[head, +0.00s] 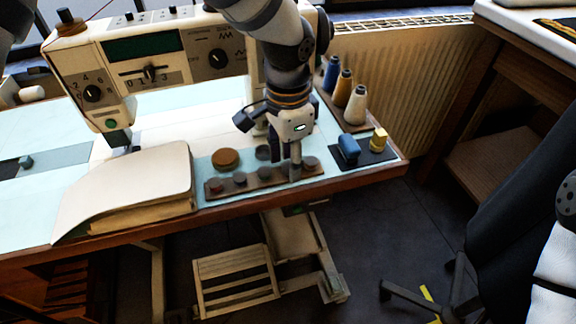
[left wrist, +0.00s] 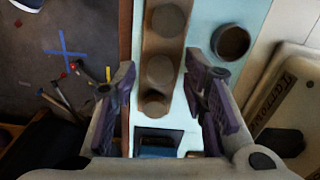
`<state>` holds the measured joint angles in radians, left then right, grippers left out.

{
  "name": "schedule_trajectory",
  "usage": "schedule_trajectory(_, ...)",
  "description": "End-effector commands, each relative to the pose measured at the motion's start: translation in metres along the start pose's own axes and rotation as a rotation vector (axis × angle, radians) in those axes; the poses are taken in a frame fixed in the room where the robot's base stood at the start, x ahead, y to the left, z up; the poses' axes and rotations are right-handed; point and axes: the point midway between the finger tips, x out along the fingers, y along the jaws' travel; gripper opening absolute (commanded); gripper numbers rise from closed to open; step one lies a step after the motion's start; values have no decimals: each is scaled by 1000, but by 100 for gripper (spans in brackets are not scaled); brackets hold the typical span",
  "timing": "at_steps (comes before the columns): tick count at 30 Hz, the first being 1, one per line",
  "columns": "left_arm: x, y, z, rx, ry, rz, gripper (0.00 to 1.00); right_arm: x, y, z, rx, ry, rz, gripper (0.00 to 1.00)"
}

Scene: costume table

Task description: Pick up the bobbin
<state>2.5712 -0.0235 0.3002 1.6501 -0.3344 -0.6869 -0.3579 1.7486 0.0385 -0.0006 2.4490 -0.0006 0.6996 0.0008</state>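A brown wooden strip (head: 252,183) near the table's front edge bears several dark round pieces that look like bobbins, one at its left end (head: 216,186) and one at its right end (head: 310,163). Which is the task's bobbin I cannot tell. My left gripper (head: 296,163) points down over the right part of the strip. In the left wrist view its purple-padded fingers (left wrist: 160,92) are apart. The strip's end, with a round piece (left wrist: 155,103) on it, shows between them, and nothing is visibly gripped. My right gripper is not in view.
A blue spool (head: 348,150) and a yellow one (head: 378,139) stand on a dark mat to the right.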

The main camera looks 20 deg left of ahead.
Motion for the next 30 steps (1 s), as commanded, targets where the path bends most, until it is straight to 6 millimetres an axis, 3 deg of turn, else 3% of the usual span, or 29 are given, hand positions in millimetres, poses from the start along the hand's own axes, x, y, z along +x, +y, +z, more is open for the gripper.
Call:
schedule_trajectory(1,0,0,0,0,0,0,24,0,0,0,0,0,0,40)
schedule_trajectory(3,0,0,0,0,0,0,8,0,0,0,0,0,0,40)
schedule_trajectory(4,0,0,0,0,0,0,6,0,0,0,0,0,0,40)
schedule_trajectory(17,-8,0,-1,-1,3,-2,6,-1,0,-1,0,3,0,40)
schedule_trajectory(22,-44,4,1,1,6,-6,6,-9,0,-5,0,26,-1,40)
schedule_trajectory(27,-98,43,16,1,13,-15,6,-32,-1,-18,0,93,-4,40)
schedule_trajectory(30,-113,73,28,3,9,-15,6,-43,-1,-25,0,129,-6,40)
